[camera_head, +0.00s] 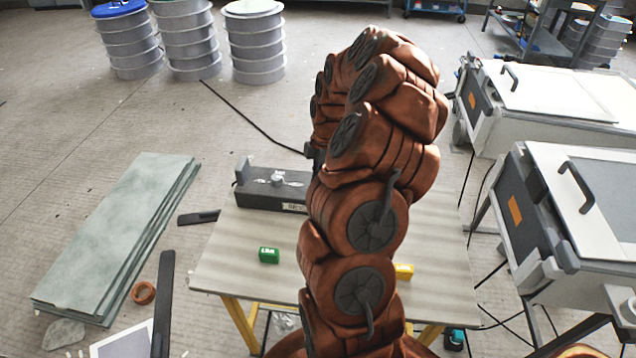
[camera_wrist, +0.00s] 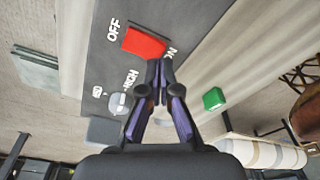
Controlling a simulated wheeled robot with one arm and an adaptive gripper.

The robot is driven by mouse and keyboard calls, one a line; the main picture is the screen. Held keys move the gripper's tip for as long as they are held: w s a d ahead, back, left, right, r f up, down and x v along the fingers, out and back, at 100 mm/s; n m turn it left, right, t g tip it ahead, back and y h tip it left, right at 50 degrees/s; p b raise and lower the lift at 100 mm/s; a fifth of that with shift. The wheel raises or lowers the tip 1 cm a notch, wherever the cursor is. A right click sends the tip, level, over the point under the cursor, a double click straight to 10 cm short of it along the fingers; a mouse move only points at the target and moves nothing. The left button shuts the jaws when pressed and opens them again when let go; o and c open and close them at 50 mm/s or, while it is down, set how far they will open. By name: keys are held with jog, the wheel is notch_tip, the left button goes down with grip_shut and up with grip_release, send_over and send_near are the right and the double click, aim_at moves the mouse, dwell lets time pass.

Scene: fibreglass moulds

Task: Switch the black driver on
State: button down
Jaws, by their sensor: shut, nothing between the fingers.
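The black driver (camera_head: 262,190) stands on the table near its far left side, partly covered by my arm. In the wrist view the driver's dark panel (camera_wrist: 88,62) fills the upper left, with a red switch (camera_wrist: 143,42) between the marks OFF and ON. A grey knob (camera_wrist: 118,103) sits lower on the panel, beside the HIGH mark. My gripper (camera_wrist: 160,72) is shut and empty, its tips at the ON end of the red switch. I cannot tell whether they touch it. The ON mark is partly hidden. In the head view my arm hides most of the gripper.
Stacked grey-green slabs (camera_head: 120,235) lie at left. White-lidded machines (camera_head: 545,95) stand at right.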

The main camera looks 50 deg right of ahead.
jog(key=shift+f+b, duration=0.45)
jog(key=shift+f, duration=0.45)
dwell(0.6)
jog(key=shift+r, duration=3.55)
